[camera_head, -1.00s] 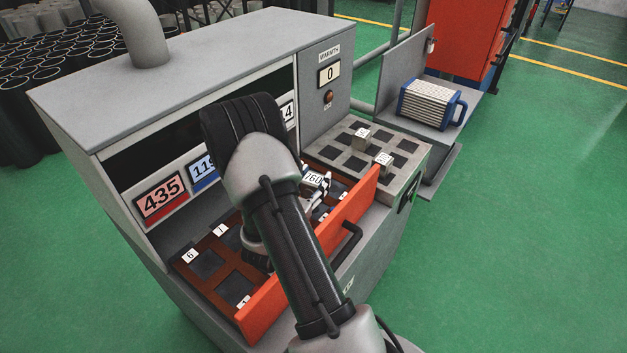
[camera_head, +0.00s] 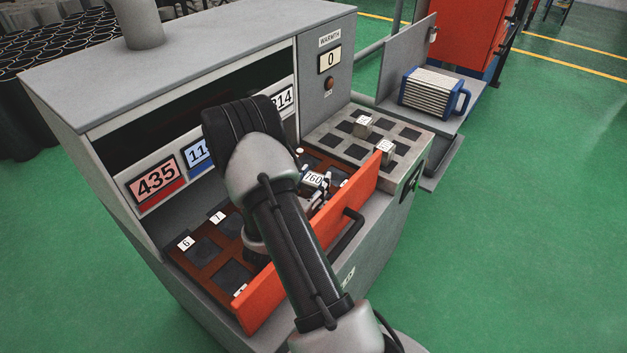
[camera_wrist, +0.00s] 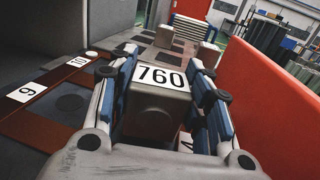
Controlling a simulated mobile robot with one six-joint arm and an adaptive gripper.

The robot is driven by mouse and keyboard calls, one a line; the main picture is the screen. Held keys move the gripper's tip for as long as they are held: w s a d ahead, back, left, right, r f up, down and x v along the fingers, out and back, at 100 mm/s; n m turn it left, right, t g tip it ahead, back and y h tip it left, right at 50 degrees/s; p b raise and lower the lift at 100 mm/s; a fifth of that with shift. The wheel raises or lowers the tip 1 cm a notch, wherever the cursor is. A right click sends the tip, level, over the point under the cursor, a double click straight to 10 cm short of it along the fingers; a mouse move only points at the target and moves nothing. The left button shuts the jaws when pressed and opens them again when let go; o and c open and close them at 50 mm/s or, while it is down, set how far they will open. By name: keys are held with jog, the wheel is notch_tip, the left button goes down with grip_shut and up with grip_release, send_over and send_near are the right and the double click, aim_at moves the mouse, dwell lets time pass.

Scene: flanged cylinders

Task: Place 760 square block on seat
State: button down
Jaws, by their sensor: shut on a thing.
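The 760 square block (camera_wrist: 158,100) is grey with a white "760" label on top. My gripper (camera_wrist: 163,72) is shut on it, with blue-backed fingers on both sides. In the head view the 760 label (camera_head: 314,179) shows beyond my arm, over the open drawer. The drawer (camera_head: 262,302) has an orange front and a brown floor with dark square seats, one next to tag 6 (camera_head: 186,243) and one next to tag 7 (camera_head: 217,217). In the wrist view, tags 9 (camera_wrist: 27,92) and 10 (camera_wrist: 80,61) are left of the block. The seat beneath the block is hidden.
The drawer's orange front wall (camera_wrist: 268,95) rises close to the right of my gripper. A grey rack (camera_head: 345,148) with dark squares and two small labelled blocks stands beyond the drawer. The grey cabinet (camera_head: 200,40) with a 435 sign (camera_head: 154,180) borders the left.

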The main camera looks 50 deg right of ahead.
jog(key=shift+f, duration=0.55)
dwell(0.4)
jog(key=c, duration=0.7)
grip_release()
jog(key=shift+c, duration=0.2)
notch_tip(320, 180, up, 10)
dwell(0.4)
